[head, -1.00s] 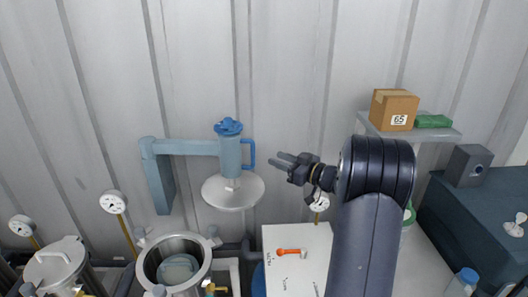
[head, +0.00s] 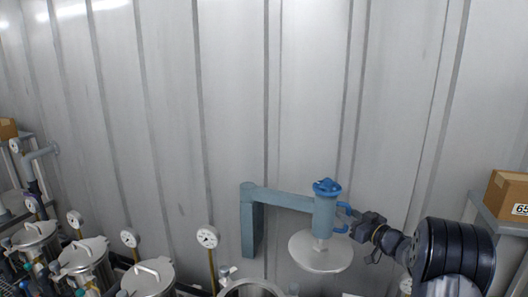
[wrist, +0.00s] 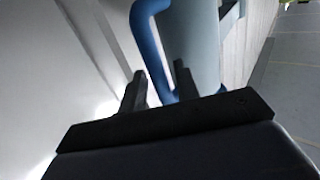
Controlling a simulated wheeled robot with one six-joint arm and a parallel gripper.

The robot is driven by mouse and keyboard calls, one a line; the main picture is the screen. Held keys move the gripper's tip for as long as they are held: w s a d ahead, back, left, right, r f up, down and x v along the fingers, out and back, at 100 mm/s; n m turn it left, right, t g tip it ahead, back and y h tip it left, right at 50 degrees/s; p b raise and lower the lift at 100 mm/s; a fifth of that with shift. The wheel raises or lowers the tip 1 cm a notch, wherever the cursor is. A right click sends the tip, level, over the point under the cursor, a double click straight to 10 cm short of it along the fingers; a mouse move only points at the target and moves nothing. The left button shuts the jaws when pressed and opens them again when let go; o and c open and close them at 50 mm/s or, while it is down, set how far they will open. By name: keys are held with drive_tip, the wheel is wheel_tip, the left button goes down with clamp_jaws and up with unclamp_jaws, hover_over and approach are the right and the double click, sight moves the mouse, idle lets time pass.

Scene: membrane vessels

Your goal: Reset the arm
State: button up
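My gripper (head: 352,219) is at the right side of the blue handle (head: 341,229) in the head view. The handle is on a blue-grey cylinder (head: 325,217) with a blue cap, above a round metal lid (head: 320,252). In the wrist view the two dark fingers (wrist: 159,88) stand apart. The blue handle (wrist: 150,45) runs down between them in that picture, with the cylinder (wrist: 196,45) behind. I cannot tell whether the fingers touch the handle. My arm reaches in from the lower right.
The lid hangs from a blue-grey swing arm (head: 280,197) near the corrugated wall. An open vessel (head: 250,289) is below left. Closed vessels (head: 147,278) and pressure gauges (head: 207,237) line the left. A cardboard box (head: 508,194) sits on a shelf at right.

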idle(0.3)
drive_tip(key=shift+s+d, duration=0.1)
drive_tip(key=shift+d, duration=0.1)
drive_tip(key=b+v, duration=0.3)
drive_tip(key=v, duration=0.7)
drive_tip(key=p+x, duration=0.3)
drive_tip(key=x, duration=0.8)
drive_tip(key=shift+a+r+p, duration=0.1)
drive_tip(key=shift+p, duration=0.2)
drive_tip(key=shift+s+a+b, duration=0.2)
drive_tip(key=shift+s+b, duration=0.4)
drive_tip(key=shift+s, duration=0.25)
